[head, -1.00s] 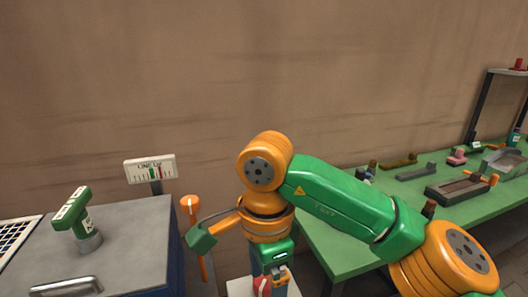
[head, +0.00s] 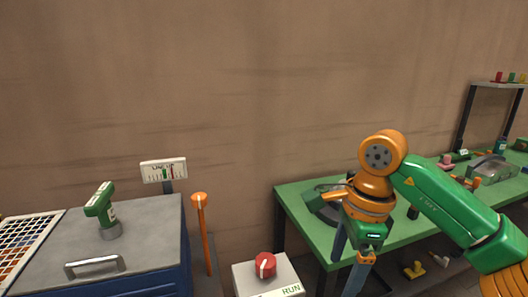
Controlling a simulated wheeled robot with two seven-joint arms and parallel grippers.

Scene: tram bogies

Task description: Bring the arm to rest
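My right arm comes in from the right. Its wrist hangs over the front edge of the green bench (head: 300,206). My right gripper (head: 345,270) points down, its two blue-grey fingers apart, with nothing seen between them. It is to the right of the red knob (head: 264,266) and apart from it. The knob has a white pointer mark and sits on a pale box (head: 245,281) labelled RUN. My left gripper is not in view.
A grey-topped cabinet (head: 150,230) at left carries a green handheld tool (head: 101,205). Parts crowd the bench's right side.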

